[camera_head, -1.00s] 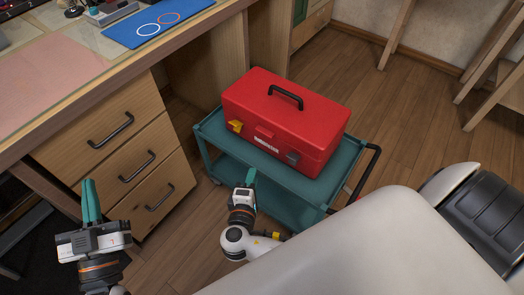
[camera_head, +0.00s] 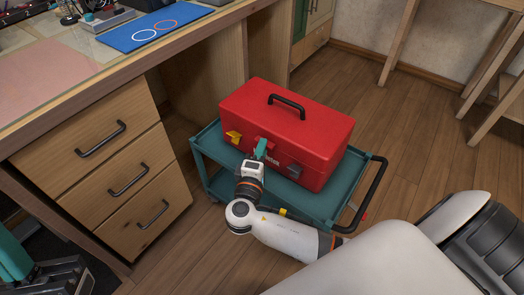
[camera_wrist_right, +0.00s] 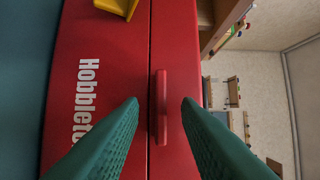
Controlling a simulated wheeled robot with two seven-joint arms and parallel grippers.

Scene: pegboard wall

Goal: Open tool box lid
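The red tool box (camera_head: 300,122) stands on a teal cart with its lid closed and a black handle (camera_head: 287,103) on top. A yellow latch (camera_head: 233,137) and a grey latch (camera_head: 293,171) sit on its front. My right gripper (camera_head: 262,146) is at the middle of the box's front. In the right wrist view its teal fingers (camera_wrist_right: 158,108) are open, one on each side of the red lid tab (camera_wrist_right: 160,107), with gaps between them and the tab. The yellow latch also shows there (camera_wrist_right: 118,8). My left gripper (camera_head: 14,258) is at the lower left, only partly in view.
The teal cart (camera_head: 208,147) has a black push handle (camera_head: 371,195) on its right. A wooden desk with drawers (camera_head: 115,170) stands close on the left. Wooden floor (camera_head: 420,120) is open to the right.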

